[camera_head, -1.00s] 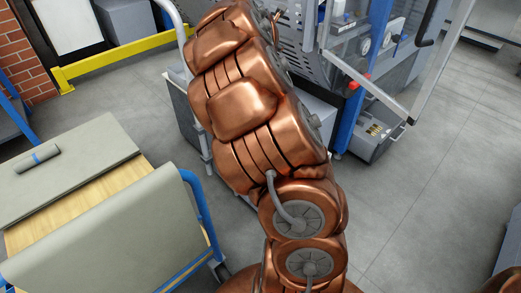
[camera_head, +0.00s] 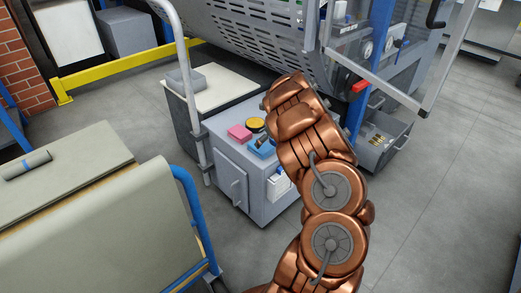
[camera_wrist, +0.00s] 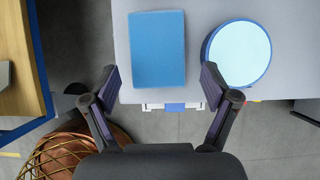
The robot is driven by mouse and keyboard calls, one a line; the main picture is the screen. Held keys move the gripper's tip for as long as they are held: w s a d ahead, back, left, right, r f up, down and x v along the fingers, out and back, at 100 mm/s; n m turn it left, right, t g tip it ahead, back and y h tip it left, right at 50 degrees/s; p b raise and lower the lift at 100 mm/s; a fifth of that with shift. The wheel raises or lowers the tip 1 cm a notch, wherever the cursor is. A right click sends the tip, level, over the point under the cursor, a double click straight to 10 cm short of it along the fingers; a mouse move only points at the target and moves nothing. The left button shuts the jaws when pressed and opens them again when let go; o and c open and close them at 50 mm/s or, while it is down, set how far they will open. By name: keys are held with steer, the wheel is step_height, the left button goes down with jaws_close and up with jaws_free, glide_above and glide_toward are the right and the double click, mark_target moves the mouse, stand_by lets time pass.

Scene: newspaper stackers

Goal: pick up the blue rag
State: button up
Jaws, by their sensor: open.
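The blue rag (camera_head: 262,148) lies flat on top of a grey cabinet (camera_head: 232,160), close to its edge, in the head view. In the wrist view the blue rag (camera_wrist: 156,48) is a flat blue rectangle, with its near edge close to the cabinet's edge. My gripper (camera_wrist: 160,85) is open and empty. Its two dark fingertips are spread to either side of the rag's near edge, with the rag beyond and between them in the picture. The height above the rag is hard to tell. In the head view my arm reaches over the cabinet and hides part of its top.
A pink rag (camera_head: 240,132) and a round yellow-topped item (camera_head: 256,125) are near the blue rag. A round pale-blue-topped item (camera_wrist: 240,52) is right of it in the wrist view. A metal rail (camera_head: 190,90) stands left of the cabinet; a machine (camera_head: 250,45) rises behind.

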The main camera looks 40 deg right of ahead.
steer(key=shift+x, duration=3.1)
steer(key=shift+w+a, duration=0.1)
steer(key=shift+f+b, duration=0.2)
steer(key=shift+b, duration=0.5)
steer(key=shift+c, duration=0.2)
steer(key=c, duration=0.9)
steer(key=shift+r, duration=0.1)
